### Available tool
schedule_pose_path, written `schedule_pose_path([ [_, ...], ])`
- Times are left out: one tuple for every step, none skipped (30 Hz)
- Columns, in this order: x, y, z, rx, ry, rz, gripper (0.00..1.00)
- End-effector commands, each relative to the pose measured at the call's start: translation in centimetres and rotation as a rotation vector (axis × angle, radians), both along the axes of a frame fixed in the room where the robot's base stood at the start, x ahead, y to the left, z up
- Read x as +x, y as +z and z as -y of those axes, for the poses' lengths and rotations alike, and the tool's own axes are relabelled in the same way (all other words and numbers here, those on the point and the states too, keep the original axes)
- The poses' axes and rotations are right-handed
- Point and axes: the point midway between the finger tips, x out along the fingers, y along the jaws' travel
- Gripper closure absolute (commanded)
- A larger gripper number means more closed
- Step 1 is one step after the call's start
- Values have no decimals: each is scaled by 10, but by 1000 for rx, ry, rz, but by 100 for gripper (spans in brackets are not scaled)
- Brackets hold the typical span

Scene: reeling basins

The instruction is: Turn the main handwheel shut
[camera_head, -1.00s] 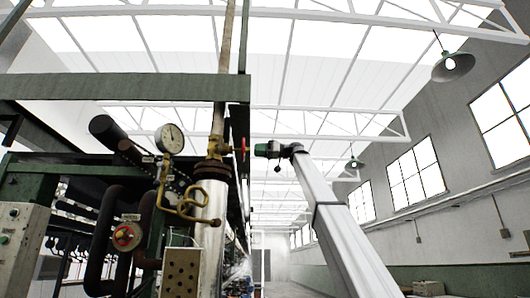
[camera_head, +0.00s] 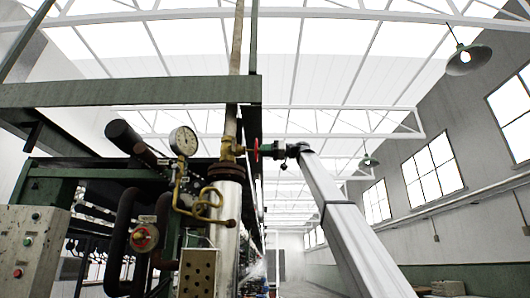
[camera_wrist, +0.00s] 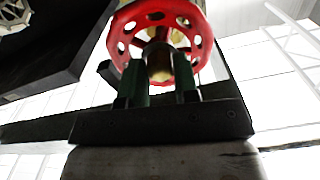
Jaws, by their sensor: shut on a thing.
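The red handwheel (camera_head: 256,150) shows edge-on in the head view, on a brass valve (camera_head: 228,158) at the top of a pale vertical pipe. In the wrist view the wheel (camera_wrist: 160,38) faces me, a red rim with round holes and a hub in the middle. My gripper (camera_head: 266,150) reaches it from the right in the head view. In the wrist view its two dark green fingers (camera_wrist: 160,76) are shut on the lower middle part of the wheel. The fingers hide some of the hub and lower rim.
A pressure gauge (camera_head: 184,141) and brass tubing (camera_head: 200,203) stand left of the valve. Another red handwheel (camera_head: 145,238) is lower left, near a control box (camera_head: 28,245). A green beam (camera_head: 130,92) crosses above. The right side is open.

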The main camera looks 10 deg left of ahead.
Motion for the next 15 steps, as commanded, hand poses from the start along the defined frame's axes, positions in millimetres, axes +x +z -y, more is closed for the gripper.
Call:
schedule_pose_path([
  [0, 0, 0, -12, 0, -51, 95],
  [0, 0, 0, -20, 0, -85, 95],
  [0, 0, 0, -31, 0, -129, 95],
  [0, 0, 0, -39, 0, -162, 95],
  [0, 0, 0, -47, 0, -195, 95],
  [0, 0, 0, -57, 0, -239, 95],
  [0, 0, 0, -65, 0, -272, 95],
  [0, 0, 0, -73, 0, -305, 95],
  [0, 0, 0, -84, 0, -349, 95],
  [0, 0, 0, -92, 0, -381, 95],
  [0, 0, 0, -99, 0, -414, 95],
  [0, 0, 0, -110, 0, -459, 95],
  [0, 0, 0, -118, 0, -492, 95],
  [0, 0, 0, -126, 0, -525, 95],
  [0, 0, 0, -136, 0, -568, 95],
])
